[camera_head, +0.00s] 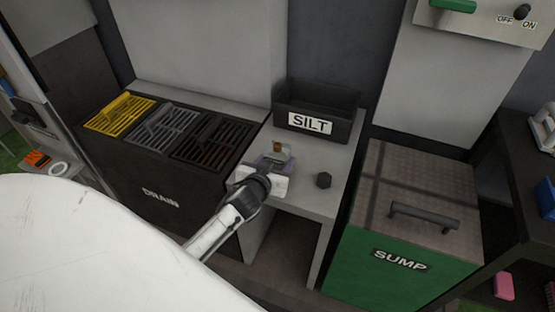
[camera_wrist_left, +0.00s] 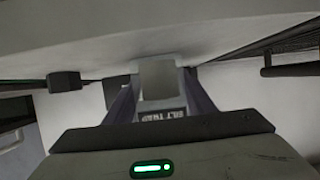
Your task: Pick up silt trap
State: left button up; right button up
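The trap appears to be at bench level. My right gripper is in neither view.
A black SILT bin (camera_head: 336,122) stands behind on the bench (camera_head: 310,200). A small dark knob-like piece (camera_head: 323,180) sits right of the gripper. The DRAIN box (camera_head: 150,170) with yellow, grey and dark grates is left. The green SUMP box (camera_head: 400,265) with a handle is right.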

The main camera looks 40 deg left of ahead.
pick_arm(q)
jog(key=c, duration=0.7)
jog(key=shift+r, duration=0.1)
jog(key=shift+r, duration=0.1)
